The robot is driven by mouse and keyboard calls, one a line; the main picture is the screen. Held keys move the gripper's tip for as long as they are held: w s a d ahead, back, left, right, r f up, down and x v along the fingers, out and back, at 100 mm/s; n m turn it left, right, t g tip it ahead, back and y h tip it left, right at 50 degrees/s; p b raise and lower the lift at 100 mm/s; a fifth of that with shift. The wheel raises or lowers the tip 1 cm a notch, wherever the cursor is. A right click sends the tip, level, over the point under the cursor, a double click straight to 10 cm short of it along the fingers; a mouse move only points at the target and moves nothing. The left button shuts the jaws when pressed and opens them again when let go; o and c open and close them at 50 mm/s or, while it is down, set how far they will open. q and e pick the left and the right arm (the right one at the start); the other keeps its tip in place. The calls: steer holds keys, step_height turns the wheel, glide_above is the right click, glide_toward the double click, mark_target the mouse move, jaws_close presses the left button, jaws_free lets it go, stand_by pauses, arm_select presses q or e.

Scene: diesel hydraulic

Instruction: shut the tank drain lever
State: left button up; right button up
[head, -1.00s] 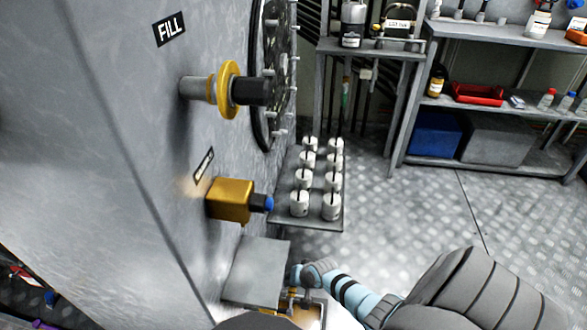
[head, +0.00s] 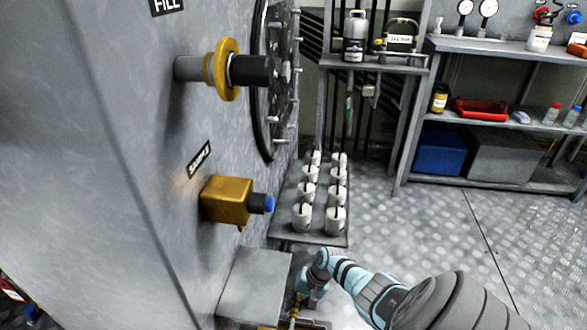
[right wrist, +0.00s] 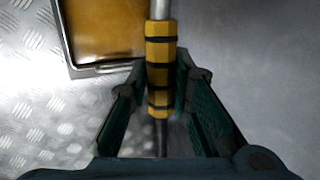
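The drain lever's handle (right wrist: 161,75), banded yellow and black on a silver rod, runs up the middle of the right wrist view. It shows small at the bottom of the head view (head: 293,312). My right gripper (right wrist: 162,75) has one dark finger on each side of this handle, the tips very near its edges. Whether they press on it I cannot tell. In the head view, the right gripper (head: 308,288) points down at the lever, beside a grey box. The lever's pivot is hidden. My left gripper is out of view.
The grey tank wall (head: 120,180) fills the left, with a yellow fill fitting (head: 227,69) and a brass sample valve (head: 227,200) sticking out. A shelf of white cups (head: 303,216) stands behind. A tray of amber liquid (right wrist: 72,42) lies left of the handle.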

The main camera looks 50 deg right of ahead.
steer(key=o, duration=0.3)
steer(key=shift+o, duration=0.2)
steer(key=v, duration=1.2)
